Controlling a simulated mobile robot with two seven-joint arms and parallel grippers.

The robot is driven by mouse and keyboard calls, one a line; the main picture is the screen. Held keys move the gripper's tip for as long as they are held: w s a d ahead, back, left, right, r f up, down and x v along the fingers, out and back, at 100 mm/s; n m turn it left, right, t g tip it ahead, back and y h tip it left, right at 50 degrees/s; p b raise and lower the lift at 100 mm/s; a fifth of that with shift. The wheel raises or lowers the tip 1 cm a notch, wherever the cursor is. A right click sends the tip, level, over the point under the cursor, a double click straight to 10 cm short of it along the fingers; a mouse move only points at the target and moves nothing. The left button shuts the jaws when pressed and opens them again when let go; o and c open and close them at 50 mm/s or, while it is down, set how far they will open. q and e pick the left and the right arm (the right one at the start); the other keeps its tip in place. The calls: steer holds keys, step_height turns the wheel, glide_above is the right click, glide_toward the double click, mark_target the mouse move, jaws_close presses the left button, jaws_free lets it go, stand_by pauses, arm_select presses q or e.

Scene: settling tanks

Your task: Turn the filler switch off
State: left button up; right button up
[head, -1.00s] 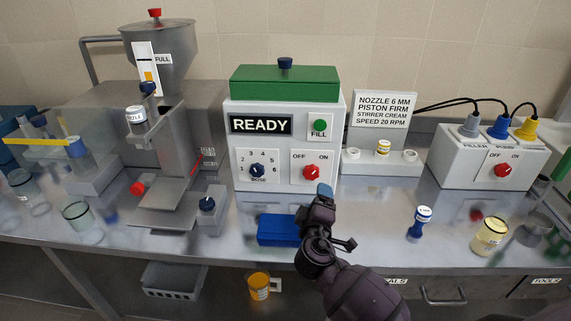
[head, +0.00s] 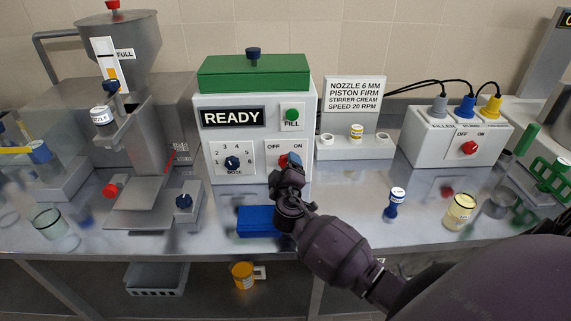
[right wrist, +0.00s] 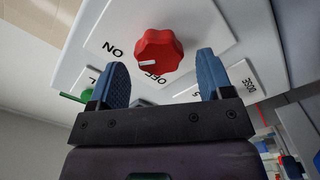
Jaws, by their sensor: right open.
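The white READY machine (head: 208,140) has a green lid and a red OFF/ON knob (head: 282,161) on its front panel. In the head view my right gripper (head: 289,162) covers most of this knob. In the right wrist view the red knob (right wrist: 158,48) shows just beyond my open right gripper (right wrist: 161,75), between the lines of its two blue fingers and not gripped. My left gripper is not in view.
A dose dial (head: 232,163) sits left of the knob and a green FILL button (head: 292,114) above it. A blue block (head: 258,222) lies below my right arm. A white plug box (head: 435,150) at right has another red OFF/ON knob (head: 469,148).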

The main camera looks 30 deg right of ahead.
steer(key=shift+x, duration=0.75)
steer(key=c, duration=0.9)
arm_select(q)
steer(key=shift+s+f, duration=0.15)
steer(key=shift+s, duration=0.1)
